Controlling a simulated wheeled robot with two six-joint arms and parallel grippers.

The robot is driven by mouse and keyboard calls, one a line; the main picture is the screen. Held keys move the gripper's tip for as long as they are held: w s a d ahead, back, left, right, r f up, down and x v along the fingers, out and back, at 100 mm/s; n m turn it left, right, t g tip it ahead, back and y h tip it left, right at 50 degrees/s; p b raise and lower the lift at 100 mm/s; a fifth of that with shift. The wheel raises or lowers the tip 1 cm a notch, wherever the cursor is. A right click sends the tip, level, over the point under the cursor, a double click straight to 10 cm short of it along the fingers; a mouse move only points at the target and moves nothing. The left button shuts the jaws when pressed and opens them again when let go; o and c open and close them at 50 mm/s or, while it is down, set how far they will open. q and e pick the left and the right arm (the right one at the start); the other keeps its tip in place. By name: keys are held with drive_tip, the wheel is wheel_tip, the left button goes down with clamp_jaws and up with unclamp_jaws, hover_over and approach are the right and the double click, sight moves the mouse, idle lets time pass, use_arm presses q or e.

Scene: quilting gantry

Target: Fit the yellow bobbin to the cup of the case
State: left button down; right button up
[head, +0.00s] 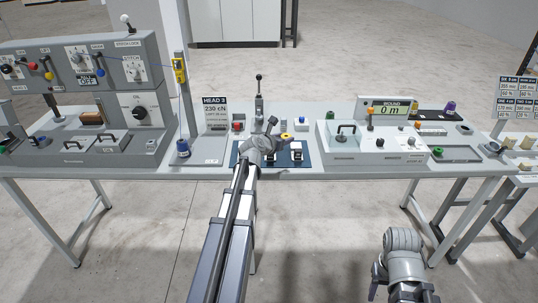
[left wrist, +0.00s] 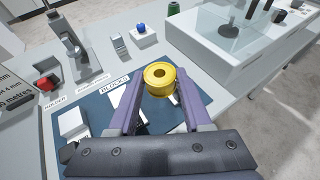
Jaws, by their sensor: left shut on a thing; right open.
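The yellow bobbin (head: 287,136) is between the fingertips of my left gripper (head: 285,141). The left wrist view shows the bobbin (left wrist: 159,77) as a ring with a dark centre hole, its open face toward the camera. My left gripper (left wrist: 158,90) is shut on it, over a dark blue mat (left wrist: 100,152) with white blocks (left wrist: 73,123). The mat's labels read BLOCKS and HOLDER. I cannot make out the case or its cup; the gripper hides part of the mat. My right gripper (head: 402,285) is low at the front, empty and away from the table, its fingers partly hidden.
A lever stand (head: 259,107) is behind the mat. A blue-topped piece on a white block (left wrist: 141,32) stands near it. A grey-white winder unit (head: 375,143) is to the right, a control panel (head: 85,70) to the left. A blue spool (head: 183,148) stands left of the mat.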

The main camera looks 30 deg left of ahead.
sight(283, 165)
use_arm(q)
drive_tip(key=shift+f+b, duration=5.1)
drive_tip(key=shift+f, duration=0.05)
drive_tip(key=shift+r, duration=0.15)
drive_tip(key=shift+d, duration=0.1)
drive_tip(key=c, duration=0.8)
unclamp_jaws()
drive_tip(key=shift+f, duration=0.2)
drive_tip(key=shift+o, duration=1)
